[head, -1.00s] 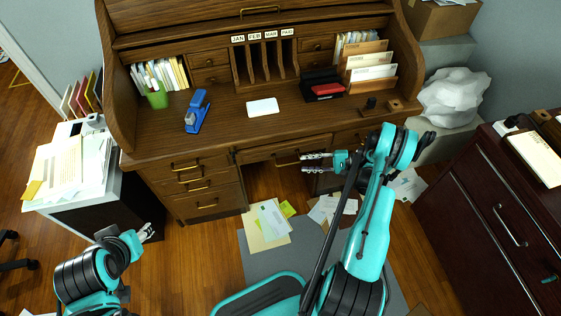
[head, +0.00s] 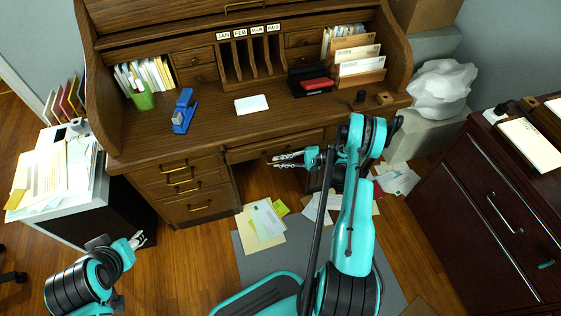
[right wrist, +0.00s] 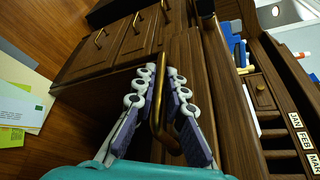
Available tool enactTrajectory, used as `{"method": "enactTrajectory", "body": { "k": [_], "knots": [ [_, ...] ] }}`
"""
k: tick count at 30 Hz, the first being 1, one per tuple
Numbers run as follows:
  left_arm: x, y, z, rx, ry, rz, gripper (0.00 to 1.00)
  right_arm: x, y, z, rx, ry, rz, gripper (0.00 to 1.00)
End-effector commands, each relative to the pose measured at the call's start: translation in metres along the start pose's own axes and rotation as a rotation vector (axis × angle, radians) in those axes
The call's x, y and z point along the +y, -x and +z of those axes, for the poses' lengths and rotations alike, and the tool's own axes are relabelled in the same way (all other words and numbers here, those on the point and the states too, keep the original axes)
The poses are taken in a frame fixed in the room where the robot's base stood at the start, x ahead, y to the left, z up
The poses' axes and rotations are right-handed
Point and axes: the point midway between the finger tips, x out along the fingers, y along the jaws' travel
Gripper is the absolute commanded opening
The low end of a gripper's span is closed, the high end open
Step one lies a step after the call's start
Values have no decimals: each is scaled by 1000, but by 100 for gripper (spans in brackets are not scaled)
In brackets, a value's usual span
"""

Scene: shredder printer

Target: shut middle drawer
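The middle drawer (head: 250,152) is the wide wooden drawer under the desktop, above the knee space. Its brass handle (right wrist: 157,100) shows close up in the right wrist view. My right gripper (head: 276,160) is at the drawer front, with its fingers pointing left in the head view. In the right wrist view the gripper (right wrist: 159,75) is open, with one finger on each side of the handle; contact is unclear. How far the drawer stands out is hard to tell. My left gripper (head: 139,240) is low at the left, away from the desk; its opening is too small to judge.
The left drawer stack (head: 183,185) stands beside the knee space. Papers (head: 264,222) lie on the floor below. A dark red cabinet (head: 480,210) is at the right. A blue stapler (head: 183,110) and a white card (head: 252,104) lie on the desktop.

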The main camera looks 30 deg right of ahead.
Motion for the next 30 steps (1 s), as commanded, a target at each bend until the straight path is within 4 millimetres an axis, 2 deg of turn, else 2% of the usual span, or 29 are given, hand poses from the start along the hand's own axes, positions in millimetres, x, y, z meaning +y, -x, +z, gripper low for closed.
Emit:
{"method": "enactTrajectory", "body": {
  "k": [7,15,20,21,23,30],
  "knots": [
    [0,0,0,0,0,0,45,-1,0,-1,0,0,-1,0],
    [0,0,0,0,0,0,45,-24,-14,-32,2,0,-2,0],
    [0,0,0,0,0,0,45,-24,-14,-33,3,-1,-2,0],
    [0,0,0,0,0,0,45,-24,-14,-33,3,0,-2,14],
    [0,0,0,0,0,0,45,-24,-14,-33,3,0,-2,30],
    [0,0,0,0,0,0,45,-24,-14,-33,3,0,-2,30]
  ]
}}
